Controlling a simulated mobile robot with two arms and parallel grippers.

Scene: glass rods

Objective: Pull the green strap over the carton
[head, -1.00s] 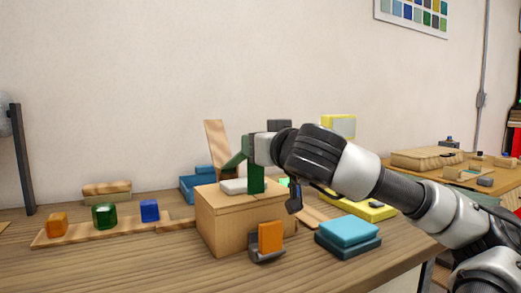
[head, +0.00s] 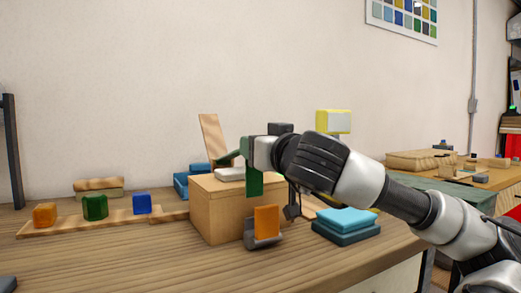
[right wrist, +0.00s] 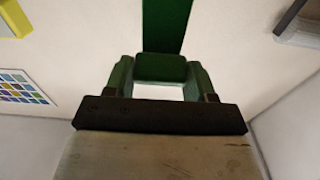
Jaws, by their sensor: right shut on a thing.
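The cardboard carton (head: 212,215) stands on the wooden bench in the head view. My right gripper (head: 248,152) is above its right part, shut on the green strap (head: 255,184). One part of the strap hangs down in front of the carton's top right edge, and another slants down left behind a white block on the lid. In the right wrist view the strap (right wrist: 165,22) runs up from between the fingers (right wrist: 161,72). I cannot tell where the strap's far end is fixed. My left gripper is not in view.
An orange block in a grey holder (head: 266,222) stands close before the carton. Stacked blue blocks (head: 346,222) are to the right. A board with coloured blocks (head: 120,220) lies left. A yellow-framed box (head: 333,121) is behind my arm.

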